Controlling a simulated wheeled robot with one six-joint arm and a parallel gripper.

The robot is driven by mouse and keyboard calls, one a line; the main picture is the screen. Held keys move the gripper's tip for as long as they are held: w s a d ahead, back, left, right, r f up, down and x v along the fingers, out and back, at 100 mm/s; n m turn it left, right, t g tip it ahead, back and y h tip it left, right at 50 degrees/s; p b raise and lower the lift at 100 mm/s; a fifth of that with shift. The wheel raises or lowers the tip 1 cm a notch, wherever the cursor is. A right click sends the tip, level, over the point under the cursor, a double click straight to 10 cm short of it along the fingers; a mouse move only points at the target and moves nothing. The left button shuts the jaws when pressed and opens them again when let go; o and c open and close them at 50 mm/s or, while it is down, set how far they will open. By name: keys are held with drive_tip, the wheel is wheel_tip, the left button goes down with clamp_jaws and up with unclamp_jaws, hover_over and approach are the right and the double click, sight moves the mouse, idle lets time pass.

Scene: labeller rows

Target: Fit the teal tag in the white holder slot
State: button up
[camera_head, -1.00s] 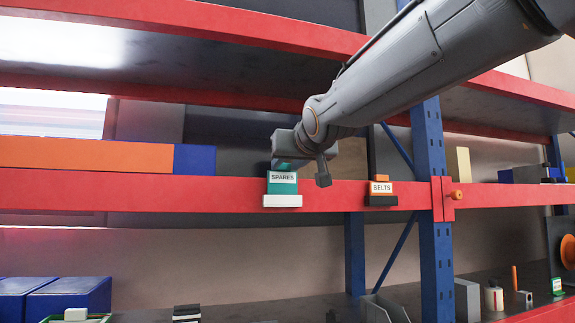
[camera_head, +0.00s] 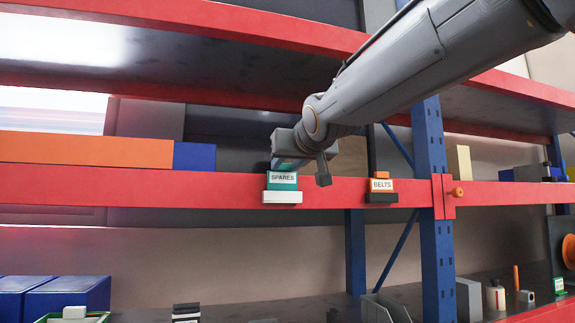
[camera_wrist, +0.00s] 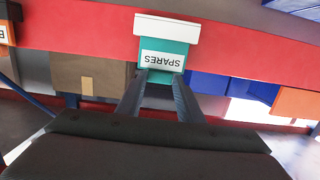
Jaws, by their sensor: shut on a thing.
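The teal tag (camera_head: 283,184), with a white SPARES label, stands upright at the white holder (camera_head: 282,198) on the red shelf beam. Its lower edge meets the top of the holder; how deep it sits in the slot I cannot tell. In the wrist view the tag (camera_wrist: 163,48) appears upside down, its end against the white holder (camera_wrist: 167,25). My gripper (camera_head: 302,171) is above the holder, at the tag's upper part. In the wrist view my gripper (camera_wrist: 162,78) is shut on the tag's near end, one finger on each side.
A dark holder (camera_head: 382,199) with an orange BELTS tag (camera_head: 381,186) sits to the right on the same red beam (camera_head: 120,184). A blue upright post (camera_head: 430,160) stands further right. Orange (camera_head: 85,150) and blue (camera_head: 194,157) boxes lie behind the beam at left.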

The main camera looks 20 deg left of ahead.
drive_tip(key=shift+f+b, duration=0.5)
drive_tip(key=shift+b, duration=0.2)
drive_tip(key=o, duration=1.1)
drive_tip(key=shift+b+v, duration=1.3)
drive_tip(key=shift+v, duration=2.65)
